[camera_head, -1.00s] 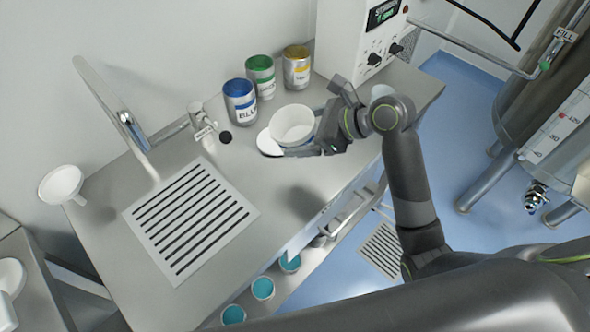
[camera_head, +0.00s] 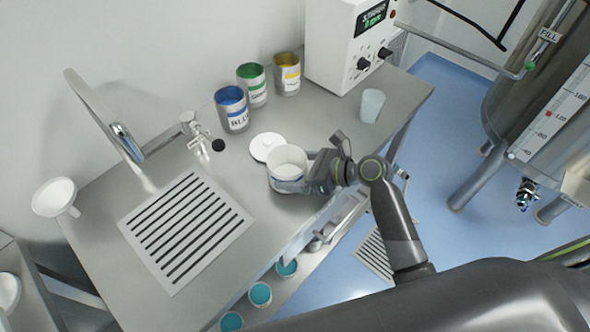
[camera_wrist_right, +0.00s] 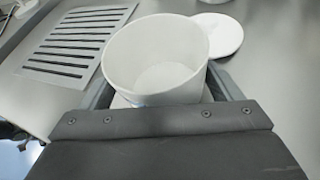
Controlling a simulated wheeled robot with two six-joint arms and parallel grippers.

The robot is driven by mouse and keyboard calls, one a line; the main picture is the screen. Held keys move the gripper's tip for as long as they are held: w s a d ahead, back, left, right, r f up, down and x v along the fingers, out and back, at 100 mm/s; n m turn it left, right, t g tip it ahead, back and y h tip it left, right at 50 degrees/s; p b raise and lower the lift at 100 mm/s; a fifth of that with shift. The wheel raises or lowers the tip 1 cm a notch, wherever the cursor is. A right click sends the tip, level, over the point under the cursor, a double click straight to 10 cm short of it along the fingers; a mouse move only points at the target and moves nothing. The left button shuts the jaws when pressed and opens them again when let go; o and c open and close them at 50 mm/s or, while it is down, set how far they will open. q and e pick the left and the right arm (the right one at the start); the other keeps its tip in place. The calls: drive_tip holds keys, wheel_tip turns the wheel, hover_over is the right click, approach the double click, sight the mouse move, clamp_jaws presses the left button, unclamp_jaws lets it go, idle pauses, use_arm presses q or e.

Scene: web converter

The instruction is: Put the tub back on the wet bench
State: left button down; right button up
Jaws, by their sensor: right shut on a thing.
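The white tub (camera_head: 288,160) is open-topped and upright over the wet bench (camera_head: 226,270), near its front edge. My right gripper (camera_head: 290,180) is shut on the tub, with a finger on each side of its wall. In the right wrist view the tub (camera_wrist_right: 155,58) sits between the fingers and its inside looks empty. I cannot tell whether its base touches the bench top. A round white lid (camera_head: 262,143) lies on the bench just behind the tub, and it also shows in the wrist view (camera_wrist_right: 218,33). My left gripper is not in view.
Blue (camera_head: 232,112), green (camera_head: 252,88) and yellow (camera_head: 287,76) labelled cans stand along the wall. A translucent cup (camera_head: 371,104) stands at the right by a white instrument (camera_head: 345,45).

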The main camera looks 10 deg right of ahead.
drive_tip(key=shift+f, duration=0.25)
drive_tip(key=o, duration=1.9)
drive_tip(key=b+v, duration=0.1)
drive_tip(key=v, duration=1.1)
drive_tip(key=shift+s+f, duration=0.1)
